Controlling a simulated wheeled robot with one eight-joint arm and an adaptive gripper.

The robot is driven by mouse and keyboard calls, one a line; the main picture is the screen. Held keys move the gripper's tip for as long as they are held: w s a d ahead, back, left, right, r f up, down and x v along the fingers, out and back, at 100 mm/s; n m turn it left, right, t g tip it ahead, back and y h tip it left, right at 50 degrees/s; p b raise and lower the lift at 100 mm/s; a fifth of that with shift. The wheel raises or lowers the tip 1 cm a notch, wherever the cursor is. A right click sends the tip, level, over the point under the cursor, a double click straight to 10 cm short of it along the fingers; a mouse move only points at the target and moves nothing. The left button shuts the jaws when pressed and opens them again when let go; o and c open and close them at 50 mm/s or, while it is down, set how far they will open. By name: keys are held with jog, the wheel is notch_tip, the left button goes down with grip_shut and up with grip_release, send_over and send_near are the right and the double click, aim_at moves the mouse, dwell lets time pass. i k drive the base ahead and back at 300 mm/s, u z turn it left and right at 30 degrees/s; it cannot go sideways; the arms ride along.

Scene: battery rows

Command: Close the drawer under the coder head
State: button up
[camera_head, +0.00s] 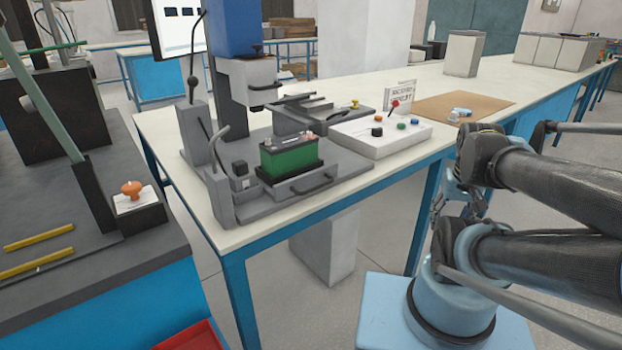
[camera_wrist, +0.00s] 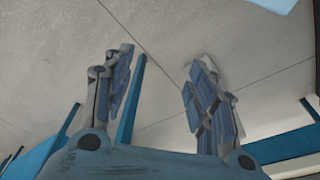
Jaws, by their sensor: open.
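The coder head (camera_head: 250,82) is a pale block on a blue column, standing on a grey base at the left of the bench. The grey drawer (camera_head: 343,172) is out in front of the head, with a dark handle (camera_head: 312,183) on its front. A green and black battery (camera_head: 291,157) stands upright on it. My gripper (camera_head: 446,206) is to the right of the drawer, apart from it, beyond the bench's front edge and partly hidden by my arm. In the wrist view my gripper (camera_wrist: 162,88) is open and empty, with bare floor between its fingers.
A white control box (camera_head: 380,134) with coloured buttons stands right of the drawer. A brown mat (camera_head: 464,108) lies farther right. A dark-topped bench (camera_head: 90,260) is at the left. The floor before the bench is mostly free.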

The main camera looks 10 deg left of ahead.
aim_at(302, 181)
jog(key=z, duration=0.45)
jog(key=k, duration=1.2)
jog(key=u, duration=0.45)
